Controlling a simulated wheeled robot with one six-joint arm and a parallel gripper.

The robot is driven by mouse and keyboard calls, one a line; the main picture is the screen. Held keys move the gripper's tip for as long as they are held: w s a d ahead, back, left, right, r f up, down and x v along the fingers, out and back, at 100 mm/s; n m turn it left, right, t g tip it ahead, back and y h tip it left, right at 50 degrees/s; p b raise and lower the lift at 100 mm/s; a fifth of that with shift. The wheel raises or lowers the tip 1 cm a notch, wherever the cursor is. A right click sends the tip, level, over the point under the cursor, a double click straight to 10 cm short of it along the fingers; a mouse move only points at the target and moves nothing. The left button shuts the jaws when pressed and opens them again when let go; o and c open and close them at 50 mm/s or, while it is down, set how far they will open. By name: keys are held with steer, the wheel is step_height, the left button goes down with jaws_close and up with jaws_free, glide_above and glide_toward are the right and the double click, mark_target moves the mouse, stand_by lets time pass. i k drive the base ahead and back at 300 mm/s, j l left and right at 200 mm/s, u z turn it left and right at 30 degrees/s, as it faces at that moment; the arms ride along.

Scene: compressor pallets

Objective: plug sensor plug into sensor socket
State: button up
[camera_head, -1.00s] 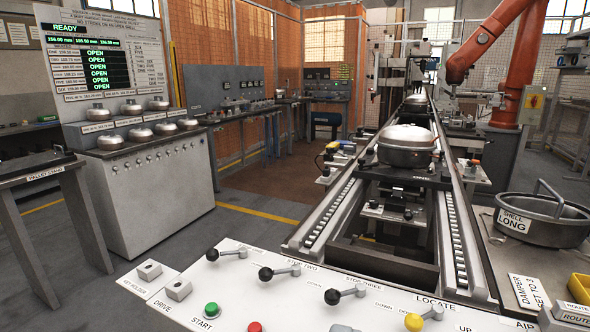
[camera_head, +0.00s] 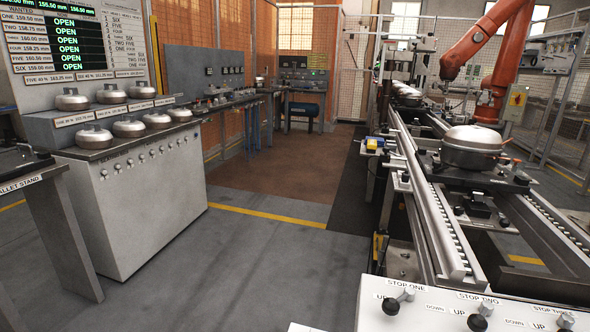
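I cannot make out the sensor plug or the sensor socket; they are hidden or too small to tell. My gripper is not in view. A silver compressor shell (camera_head: 473,147) sits on a dark pallet (camera_head: 480,180) on the conveyor at the right. Small blue and yellow parts (camera_head: 373,145) show at the conveyor's left side, too small to name for sure.
A white control panel (camera_head: 450,308) with levers stands at the front right. A grey cabinet (camera_head: 140,200) with several silver domes is at the left, beside a pallet stand (camera_head: 50,180). An orange robot arm (camera_head: 490,50) stands behind the conveyor. Open floor (camera_head: 270,250) lies between.

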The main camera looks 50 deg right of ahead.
mark_target(406, 176)
steer(key=i+j+u, duration=0.25)
steer(key=i, duration=0.15)
steer(key=i+u, duration=0.25)
steer(key=i, duration=0.2)
steer(key=i+z, duration=0.95)
steer(key=z, duration=0.2)
steer(key=i+l+z, duration=0.15)
steer(key=z, duration=0.3)
steer(key=i+z, duration=0.2)
steer(key=z, duration=0.3)
steer(key=i+z, duration=0.2)
steer(key=z, duration=0.25)
steer(key=i+z, duration=0.15)
steer(key=z, duration=0.35)
steer(key=i+z, duration=0.7)
